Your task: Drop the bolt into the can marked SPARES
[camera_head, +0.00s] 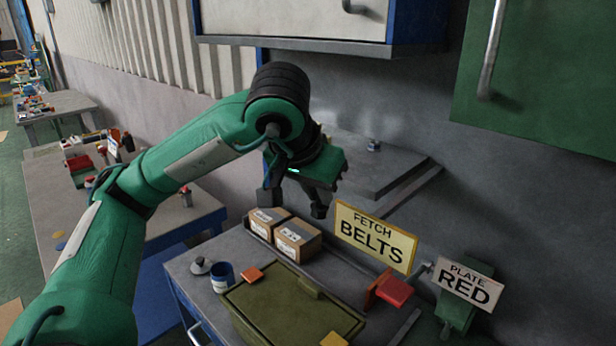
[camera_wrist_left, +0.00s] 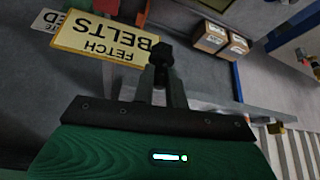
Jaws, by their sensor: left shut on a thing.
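My left gripper (camera_head: 294,204) hangs in the air above the back of the near bench, over two cardboard boxes. In the left wrist view its fingers (camera_wrist_left: 162,82) are shut on a small dark piece (camera_wrist_left: 162,56), which looks like the bolt; its shape is hard to make out. In the head view the held piece cannot be told from the dark fingers. A small blue and white can (camera_head: 222,278) stands on the bench, below and left of the gripper. I can read no SPARES marking on it. My right gripper is not in view.
Two cardboard boxes (camera_head: 297,240) stand below the gripper. An olive green bin (camera_head: 285,312) is at the front. A yellow FETCH BELTS sign (camera_head: 375,237) and a white PLATE RED sign (camera_head: 469,286) stand to the right. A grey round piece (camera_head: 200,266) lies beside the can.

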